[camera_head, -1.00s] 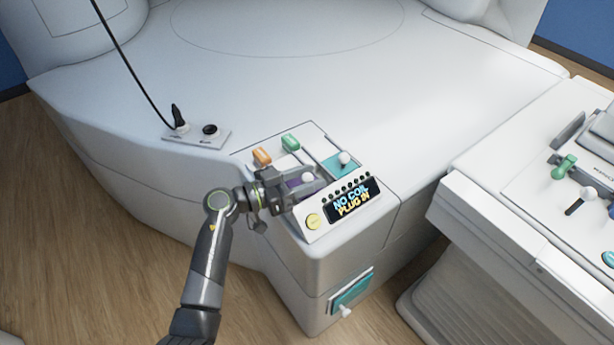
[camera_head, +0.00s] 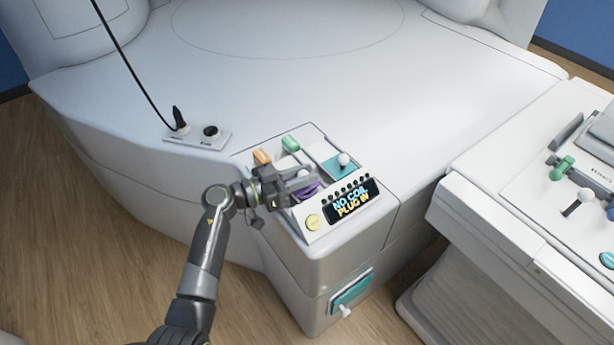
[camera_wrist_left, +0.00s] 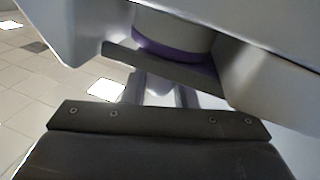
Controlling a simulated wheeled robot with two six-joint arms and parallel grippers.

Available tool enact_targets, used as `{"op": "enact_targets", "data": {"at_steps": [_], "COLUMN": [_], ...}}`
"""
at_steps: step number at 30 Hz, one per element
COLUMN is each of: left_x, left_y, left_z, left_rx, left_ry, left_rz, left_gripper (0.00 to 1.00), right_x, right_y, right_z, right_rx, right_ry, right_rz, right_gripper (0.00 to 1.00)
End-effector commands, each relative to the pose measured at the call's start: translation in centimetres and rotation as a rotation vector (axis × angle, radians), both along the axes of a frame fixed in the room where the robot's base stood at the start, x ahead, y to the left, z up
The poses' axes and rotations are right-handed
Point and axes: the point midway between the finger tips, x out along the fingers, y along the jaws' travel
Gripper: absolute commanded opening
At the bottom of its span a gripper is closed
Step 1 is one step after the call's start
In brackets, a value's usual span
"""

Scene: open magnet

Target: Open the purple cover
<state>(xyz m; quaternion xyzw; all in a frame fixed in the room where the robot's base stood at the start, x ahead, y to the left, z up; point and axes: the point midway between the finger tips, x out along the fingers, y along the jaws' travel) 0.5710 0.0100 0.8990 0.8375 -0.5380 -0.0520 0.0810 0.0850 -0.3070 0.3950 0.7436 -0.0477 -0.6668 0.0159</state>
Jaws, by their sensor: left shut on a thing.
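The purple cover (camera_head: 307,190) is on the white control panel, left of the teal cover. It shows as a small curved purple patch beside my left gripper's fingers and looks tilted. My left gripper (camera_head: 298,181) reaches in from the left and is shut on the cover's handle, which its fingers mostly hide. The left wrist view shows a purple edge (camera_wrist_left: 165,48) close up under a pale rounded part. How far the cover is raised is hard to tell. My right gripper is out of view.
A teal cover (camera_head: 336,167) with a white knob, a green handle (camera_head: 290,144) and an orange handle (camera_head: 262,157) stand close around the gripper. A "NO COIL PLUG IN" display (camera_head: 352,200) and yellow button (camera_head: 313,222) are in front. A second console (camera_head: 540,215) stands at the right.

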Motion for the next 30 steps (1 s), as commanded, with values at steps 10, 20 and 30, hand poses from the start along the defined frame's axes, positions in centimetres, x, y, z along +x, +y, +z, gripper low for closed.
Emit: {"op": "enact_targets", "data": {"at_steps": [10, 20, 30], "left_x": [3.8, 4.1, 4.0], "left_y": [2.8, 3.0, 3.0], "left_z": [0.1, 0.1, 0.1], "left_rx": [0.003, 0.0, 0.0], "left_ry": [-0.002, -0.001, -0.002], "left_rz": [0.004, 0.004, 0.003], "left_gripper": [0.0, 0.0, 0.44], "right_x": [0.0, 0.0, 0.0], "right_y": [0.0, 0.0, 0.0], "right_z": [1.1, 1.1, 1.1], "right_rx": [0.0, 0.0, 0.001], "right_ry": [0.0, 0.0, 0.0], "right_rz": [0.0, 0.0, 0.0], "right_gripper": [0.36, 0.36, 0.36]}}
